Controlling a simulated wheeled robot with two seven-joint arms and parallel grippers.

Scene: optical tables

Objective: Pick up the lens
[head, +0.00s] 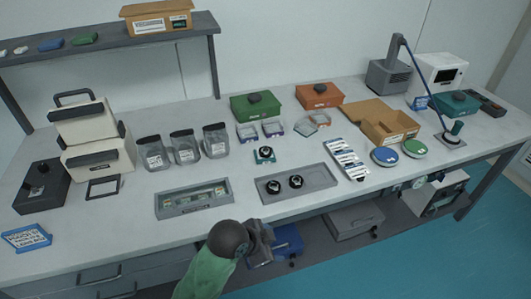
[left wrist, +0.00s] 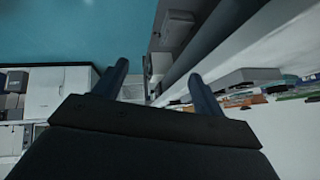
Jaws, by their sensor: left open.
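Small round black-rimmed pieces with pale centres look like lenses, but I cannot tell which one the task means. Two of them, a left one (head: 275,187) and a right one (head: 296,181), sit in a shallow grey tray (head: 322,174) near the table's front edge. A similar piece (head: 265,153) sits on a small teal base behind the tray. My left gripper (head: 262,240) is in front of the table edge, below the tray in the picture and apart from it. In the left wrist view its two fingers (left wrist: 158,84) are spread with nothing between them. My right gripper is not in view.
Left of the grey tray is another tray (head: 163,208) with a labelled strip inside. A white card with labels (head: 346,160) and round blue and green discs (head: 384,156) lie to the right. A lower shelf (head: 390,222) holds boxes.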

